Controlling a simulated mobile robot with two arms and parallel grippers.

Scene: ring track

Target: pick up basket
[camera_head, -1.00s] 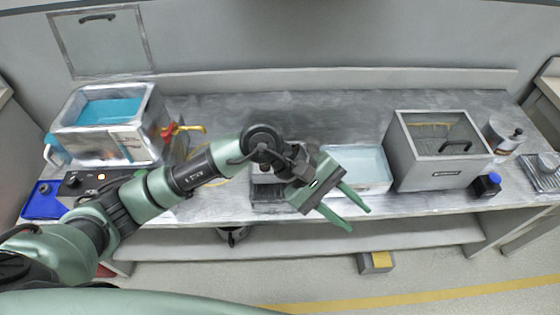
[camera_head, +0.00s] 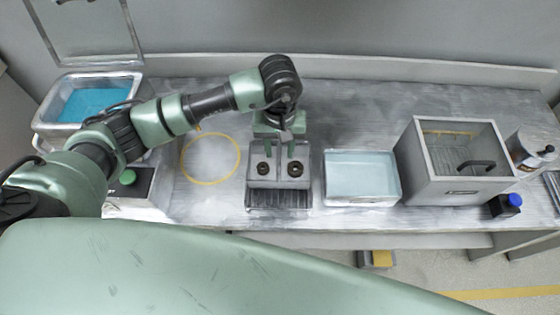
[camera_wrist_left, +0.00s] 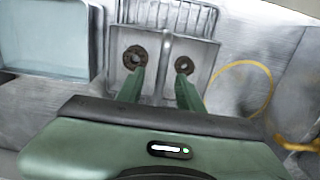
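A grey metal tray with two compartments (camera_head: 281,188), which I take to be the basket, stands on the bench. A dark ring lies in each compartment, and a ribbed section is at its front. It also shows in the left wrist view (camera_wrist_left: 207,53). My left gripper (camera_head: 278,148) is at the tray's back part, pointing down. In the left wrist view my left gripper (camera_wrist_left: 160,78) is open, one finger on each side of the upright divider (camera_wrist_left: 166,58). Nothing is between the fingers but the divider; contact cannot be told. My right gripper is not in view.
Right of the tray are a pale blue liquid bath (camera_head: 362,177) and a grey open box (camera_head: 455,185) with a black handle inside. A yellow circle (camera_head: 183,170) lies left. A blue-filled metal tank (camera_head: 70,125) is at far left, partly behind my arm.

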